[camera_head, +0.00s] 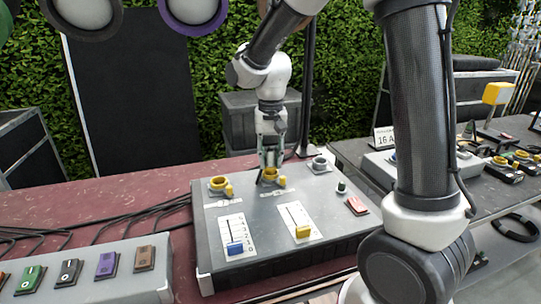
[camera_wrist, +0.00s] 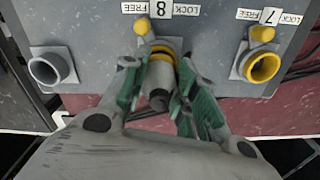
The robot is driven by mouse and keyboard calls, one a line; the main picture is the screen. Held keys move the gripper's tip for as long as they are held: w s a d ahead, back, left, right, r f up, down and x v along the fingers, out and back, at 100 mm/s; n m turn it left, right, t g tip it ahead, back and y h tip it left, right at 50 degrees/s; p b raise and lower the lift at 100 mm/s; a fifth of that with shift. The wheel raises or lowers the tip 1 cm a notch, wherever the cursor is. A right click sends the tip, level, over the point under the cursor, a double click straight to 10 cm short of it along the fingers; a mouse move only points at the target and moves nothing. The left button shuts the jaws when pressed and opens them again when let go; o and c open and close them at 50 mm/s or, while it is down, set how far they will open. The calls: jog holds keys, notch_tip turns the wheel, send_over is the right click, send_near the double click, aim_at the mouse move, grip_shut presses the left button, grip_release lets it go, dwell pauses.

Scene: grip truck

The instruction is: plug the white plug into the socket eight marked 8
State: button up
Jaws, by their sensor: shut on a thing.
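My gripper (camera_wrist: 157,92) is shut on the plug (camera_wrist: 159,82), a pale grey cylinder with a black rear end, seen between the green finger pads in the wrist view. The plug lines up with the yellow-ringed socket eight (camera_wrist: 163,49), below the label 8 (camera_wrist: 161,8). The plug's front end is hidden, so I cannot tell how deep it sits. The yellow knob (camera_wrist: 142,26) of socket eight is on the FREE side. In the head view my gripper (camera_head: 271,160) points down at socket eight (camera_head: 270,175), close above the grey panel.
Socket seven (camera_wrist: 262,66) is empty, with its own yellow knob (camera_wrist: 262,34). A grey socket (camera_wrist: 50,68) lies on the other side. The grey panel (camera_head: 270,215) also carries a blue slider (camera_head: 235,248), a yellow slider (camera_head: 302,232) and a red switch (camera_head: 356,205).

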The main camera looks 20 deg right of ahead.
aim_at(271, 147)
jog(key=shift+f, duration=0.65)
jog(key=o, duration=1.5)
jog(key=shift+r, duration=0.1)
jog(key=shift+r, duration=2.45)
